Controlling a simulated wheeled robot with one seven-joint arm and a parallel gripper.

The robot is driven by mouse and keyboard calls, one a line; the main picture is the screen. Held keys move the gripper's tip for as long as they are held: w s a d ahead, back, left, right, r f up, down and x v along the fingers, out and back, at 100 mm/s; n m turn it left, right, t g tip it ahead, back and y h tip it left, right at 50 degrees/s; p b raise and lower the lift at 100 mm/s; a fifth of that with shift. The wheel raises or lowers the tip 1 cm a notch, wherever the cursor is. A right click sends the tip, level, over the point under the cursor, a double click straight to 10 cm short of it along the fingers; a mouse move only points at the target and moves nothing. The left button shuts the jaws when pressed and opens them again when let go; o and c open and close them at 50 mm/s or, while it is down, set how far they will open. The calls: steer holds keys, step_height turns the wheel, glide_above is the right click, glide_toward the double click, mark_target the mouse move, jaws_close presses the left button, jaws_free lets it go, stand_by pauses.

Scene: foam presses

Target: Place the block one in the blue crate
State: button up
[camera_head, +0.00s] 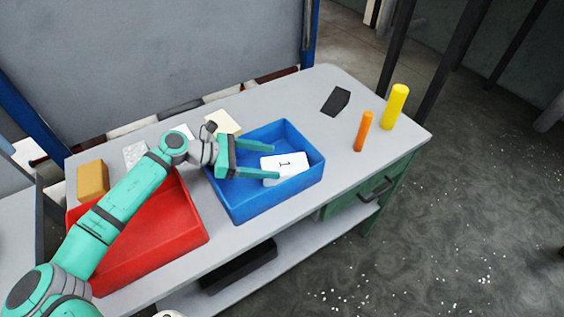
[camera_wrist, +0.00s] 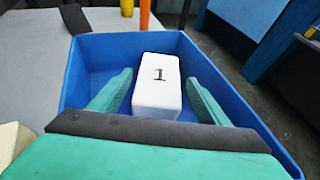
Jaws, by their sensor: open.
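The white block one (camera_head: 286,165), marked with a black "1", is inside the blue crate (camera_head: 238,207). In the wrist view the block (camera_wrist: 157,84) lies within the walls of the blue crate (camera_wrist: 85,62). My gripper (camera_head: 276,161) reaches over the crate from the left. Its two green fingers (camera_wrist: 158,97) are spread on either side of the block's near part, with visible gaps. Whether the block rests fully on the crate floor is hard to tell.
A red crate (camera_head: 190,242) stands left of the blue one, under my arm. An orange-brown block (camera_head: 92,181) sits behind it. Pale blocks lie behind the crates.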

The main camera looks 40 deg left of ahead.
steer(key=shift+v, duration=2.25)
